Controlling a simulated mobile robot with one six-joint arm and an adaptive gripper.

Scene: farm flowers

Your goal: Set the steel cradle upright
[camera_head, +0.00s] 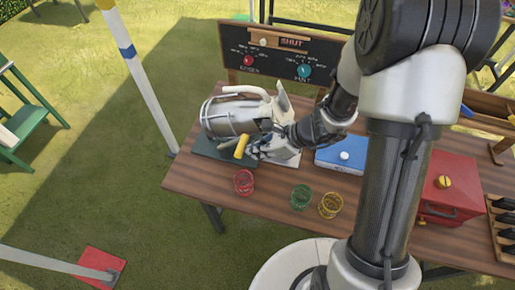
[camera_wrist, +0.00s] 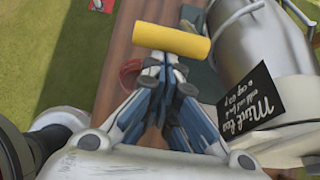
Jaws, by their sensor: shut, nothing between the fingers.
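A silver steel cradle (camera_head: 206,118) with bars around a large steel urn lies tipped over on a dark green mat at the table's left end. The urn (camera_wrist: 262,45) fills the upper right of the wrist view, with a black chalk label reading "Mint tea" (camera_wrist: 250,104) beside it. A yellow cylindrical grip (camera_head: 242,146) sticks out at the front; it also shows in the wrist view (camera_wrist: 172,41). My gripper (camera_head: 256,148) is shut and empty, its fingertips (camera_wrist: 160,68) close to the yellow grip. Whether they touch it, I cannot tell. My wrist hides part of the cradle.
Red (camera_head: 243,182), green (camera_head: 301,197) and yellow (camera_head: 330,205) wire rings lie along the table's front. A blue box (camera_head: 341,155) and a red box (camera_head: 451,186) stand to the right. A black "SHUT" board (camera_head: 275,54) stands behind. A striped pole (camera_head: 138,75) rises at the left.

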